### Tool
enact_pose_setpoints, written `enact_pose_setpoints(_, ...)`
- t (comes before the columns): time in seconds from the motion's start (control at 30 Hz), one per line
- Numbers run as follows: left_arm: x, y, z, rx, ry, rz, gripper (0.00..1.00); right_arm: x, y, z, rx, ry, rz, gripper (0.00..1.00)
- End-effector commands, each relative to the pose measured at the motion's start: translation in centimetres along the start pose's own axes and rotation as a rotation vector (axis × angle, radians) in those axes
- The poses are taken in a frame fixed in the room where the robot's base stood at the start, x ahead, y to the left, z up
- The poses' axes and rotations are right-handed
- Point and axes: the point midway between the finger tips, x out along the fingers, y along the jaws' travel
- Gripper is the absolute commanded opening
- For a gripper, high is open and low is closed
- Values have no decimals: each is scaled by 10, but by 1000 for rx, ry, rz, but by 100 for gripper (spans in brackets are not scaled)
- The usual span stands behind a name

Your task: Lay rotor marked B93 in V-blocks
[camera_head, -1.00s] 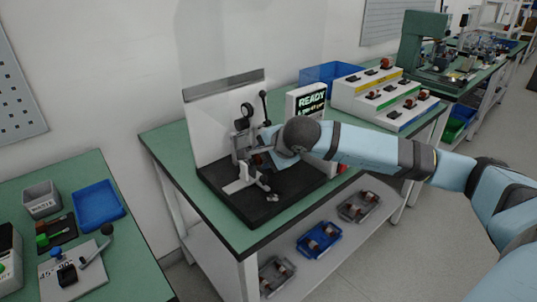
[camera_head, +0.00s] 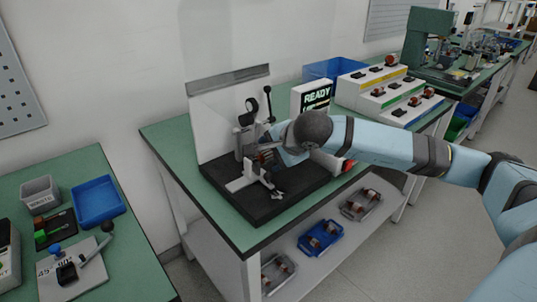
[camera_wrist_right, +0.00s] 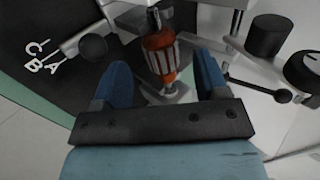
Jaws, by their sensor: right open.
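A rotor (camera_wrist_right: 160,52) with an orange-red and silver striped body and a thin shaft shows in the right wrist view, between the fingers of my right gripper (camera_wrist_right: 163,65). The fingers are spread, with a gap on both sides of it. In the head view my right gripper (camera_head: 273,154) is at the test stand's pale metal supports (camera_head: 250,177) on a black base (camera_head: 290,199), partly hiding the rotor (camera_head: 264,154). The shaft ends are partly hidden, so I cannot tell exactly how it sits in the V-blocks. No B93 mark is readable. My left gripper is out of view.
A dial gauge and lever stand behind the rotor. A screen (camera_head: 316,97) reads READY. A stepped rack (camera_head: 366,101) holds several rotors. Trays with rotors, including a blue one (camera_head: 321,237), lie on the lower shelf. A second bench (camera_head: 133,242) stands at left.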

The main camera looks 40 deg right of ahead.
Motion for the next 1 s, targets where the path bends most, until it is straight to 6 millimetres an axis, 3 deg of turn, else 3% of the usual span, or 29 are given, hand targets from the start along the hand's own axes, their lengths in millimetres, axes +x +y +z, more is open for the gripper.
enact_pose_setpoints(0.1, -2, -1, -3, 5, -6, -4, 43, -34, -2, -1, -4, 2, -3, 67)
enact_pose_setpoints(0.3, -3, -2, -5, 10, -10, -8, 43, -81, -2, -2, -2, 1, -8, 67)
enact_pose_setpoints(0.5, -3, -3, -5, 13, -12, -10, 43, -111, -2, -2, 0, 0, -9, 67)
enact_pose_setpoints(0.7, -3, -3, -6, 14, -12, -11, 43, -121, -2, -2, 1, -2, -10, 67)
enact_pose_setpoints(1.0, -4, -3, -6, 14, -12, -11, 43, -121, -2, -2, 1, -2, -10, 67)
